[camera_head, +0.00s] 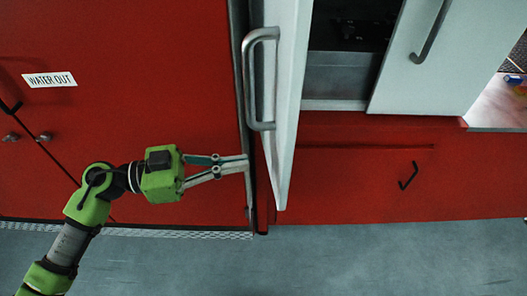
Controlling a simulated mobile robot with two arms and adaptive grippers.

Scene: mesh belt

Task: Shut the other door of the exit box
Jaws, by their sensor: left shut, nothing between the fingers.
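The exit box shows at the upper middle, its dark opening (345,75) uncovered between two pale doors. The left door (290,75) stands open, swung out towards me and seen nearly edge-on, with a grey bar handle (250,80) on its left face. The right door (415,65) lies flat across the right part of the box and looks shut; it has its own handle (432,30). My left gripper (247,165) is shut and empty, its tips just left of the open door, below the handle. I cannot tell whether they touch anything. My right gripper is out of view.
A red cabinet (130,90) with a WATER OUT label (49,79) fills the left. A red lower panel (345,180) with a black handle (408,176) is under the box. Grey floor (380,260) in front is clear. A pale surface (498,103) shows at far right.

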